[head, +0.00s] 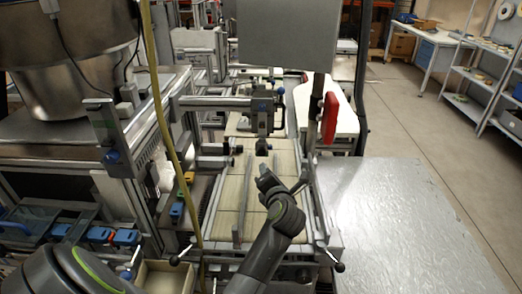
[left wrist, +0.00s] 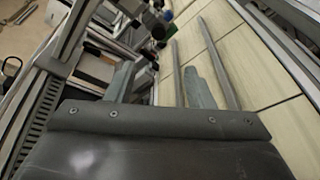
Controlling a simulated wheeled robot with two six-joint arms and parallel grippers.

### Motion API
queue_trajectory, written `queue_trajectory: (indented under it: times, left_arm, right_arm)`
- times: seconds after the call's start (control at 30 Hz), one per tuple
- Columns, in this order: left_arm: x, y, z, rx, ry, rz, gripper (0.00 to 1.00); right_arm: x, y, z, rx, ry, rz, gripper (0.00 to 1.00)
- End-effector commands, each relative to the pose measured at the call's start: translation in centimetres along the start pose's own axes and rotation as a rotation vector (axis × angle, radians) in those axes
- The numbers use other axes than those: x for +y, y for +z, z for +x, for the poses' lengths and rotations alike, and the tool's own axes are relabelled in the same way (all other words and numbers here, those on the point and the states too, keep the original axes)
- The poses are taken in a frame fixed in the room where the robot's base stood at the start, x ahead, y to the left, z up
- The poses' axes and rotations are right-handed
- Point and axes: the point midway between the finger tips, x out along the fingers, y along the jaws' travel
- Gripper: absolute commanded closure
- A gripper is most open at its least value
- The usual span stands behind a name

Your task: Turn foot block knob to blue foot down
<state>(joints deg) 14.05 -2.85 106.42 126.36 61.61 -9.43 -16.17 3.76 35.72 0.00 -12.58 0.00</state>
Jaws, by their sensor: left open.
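A grey metal block assembly (head: 262,104) with a small blue part hangs from a crossbar over the beige belt. A dark knob-like part (head: 262,146) sits just below it; I cannot tell for sure which part is the foot block knob. My left gripper (head: 264,176) is over the belt, a little nearer to me than the dark part and apart from it. In the left wrist view the gripper's two fingers (left wrist: 160,78) are spread with nothing held between them. Dark and blue round parts (left wrist: 160,30) lie beyond the fingertips, small and blurred. My right gripper is not in view.
Long grey rails (head: 239,200) run along the belt (head: 228,195) beside my gripper. A red handle (head: 329,118) stands at the right. A blank grey panel (head: 286,35) hides the far line. A yellow cable (head: 165,110) hangs at left. A bare grey table (head: 405,220) lies right.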

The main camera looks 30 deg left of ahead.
Motion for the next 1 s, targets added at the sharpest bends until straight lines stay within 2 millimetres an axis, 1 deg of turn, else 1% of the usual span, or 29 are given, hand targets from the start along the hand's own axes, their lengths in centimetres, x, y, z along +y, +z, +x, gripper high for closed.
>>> queue_trajectory:
  times: [0.03, 0.2, 0.3, 0.47, 0.63, 0.8, 1.0]
  left_arm:
    - [0.2, 0.2, 0.7, -0.001, 0.003, 0.003, 0.52]
    - [0.4, 0.2, 3.6, -0.001, 0.004, 0.005, 0.52]
    - [0.4, 0.1, 5.4, 0.000, 0.004, 0.004, 0.52]
    - [0.4, 0.1, 8.0, 0.001, 0.004, 0.004, 0.52]
    - [0.3, 0.1, 10.6, 0.001, 0.003, 0.002, 0.52]
    - [0.3, 0.1, 12.9, -0.001, 0.003, 0.002, 0.52]
    - [0.1, 0.1, 15.1, 0.000, 0.002, 0.001, 0.52]
  right_arm:
    - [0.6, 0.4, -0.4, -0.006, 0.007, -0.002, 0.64]
    - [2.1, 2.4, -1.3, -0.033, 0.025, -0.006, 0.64]
    - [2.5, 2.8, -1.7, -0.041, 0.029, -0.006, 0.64]
    - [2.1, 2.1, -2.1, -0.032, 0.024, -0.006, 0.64]
    - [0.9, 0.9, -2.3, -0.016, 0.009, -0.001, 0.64]
    - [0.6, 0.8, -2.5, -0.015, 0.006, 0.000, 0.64]
    - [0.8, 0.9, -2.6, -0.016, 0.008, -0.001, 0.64]
